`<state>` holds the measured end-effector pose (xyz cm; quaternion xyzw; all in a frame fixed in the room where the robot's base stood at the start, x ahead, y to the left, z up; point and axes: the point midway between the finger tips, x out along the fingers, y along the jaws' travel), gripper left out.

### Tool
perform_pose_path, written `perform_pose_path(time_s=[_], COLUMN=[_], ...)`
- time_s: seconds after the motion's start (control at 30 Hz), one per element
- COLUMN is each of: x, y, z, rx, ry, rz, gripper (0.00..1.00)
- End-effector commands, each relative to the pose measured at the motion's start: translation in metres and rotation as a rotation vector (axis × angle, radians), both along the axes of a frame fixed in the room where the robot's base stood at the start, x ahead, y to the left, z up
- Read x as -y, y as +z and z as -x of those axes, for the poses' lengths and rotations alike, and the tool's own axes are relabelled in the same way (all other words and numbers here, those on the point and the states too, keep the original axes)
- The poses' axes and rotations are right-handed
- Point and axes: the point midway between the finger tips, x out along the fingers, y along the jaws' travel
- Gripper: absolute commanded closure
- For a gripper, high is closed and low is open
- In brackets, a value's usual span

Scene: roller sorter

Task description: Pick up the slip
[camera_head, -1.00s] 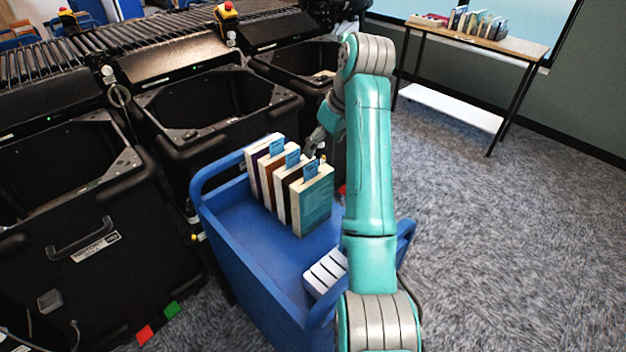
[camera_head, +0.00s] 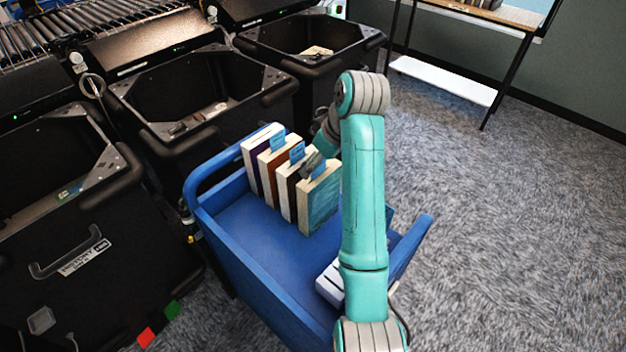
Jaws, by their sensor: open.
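Blue slips stick up from the tops of books standing in a row on a blue cart (camera_head: 245,245). One slip (camera_head: 277,143) is at the back, one (camera_head: 297,152) is in the middle, and one (camera_head: 319,169) is at the front, by the teal book (camera_head: 321,202). My gripper (camera_head: 312,163) is low over the front books, close beside the front and middle slips. It is open. My arm partly hides it, and I cannot tell whether a slip lies between its fingers.
The other books have purple (camera_head: 252,168), brown (camera_head: 268,178) and black (camera_head: 291,196) spines. A white slotted block (camera_head: 329,284) lies at the cart's front, partly behind my arm. Black bins (camera_head: 190,105) stand behind and left. Carpet to the right is clear.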

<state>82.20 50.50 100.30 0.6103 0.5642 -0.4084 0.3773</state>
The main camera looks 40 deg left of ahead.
Motion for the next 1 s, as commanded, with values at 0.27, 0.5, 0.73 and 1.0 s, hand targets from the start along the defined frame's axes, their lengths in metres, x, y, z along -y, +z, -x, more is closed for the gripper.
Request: perform_pose_path(time_s=[0.27,0.5,0.73,1.0], x=[0.0012,0.0011,0.0012,-0.0040], y=[-0.0013,-0.0013,-0.0015,0.0048], z=[0.0009,0.0009,0.0009,-0.0016], rx=[0.000,0.000,0.000,0.000], ry=[0.001,0.000,0.000,-0.001], rz=[-0.001,-0.001,0.000,0.000], gripper=[0.19,0.64,0.64,0.64])
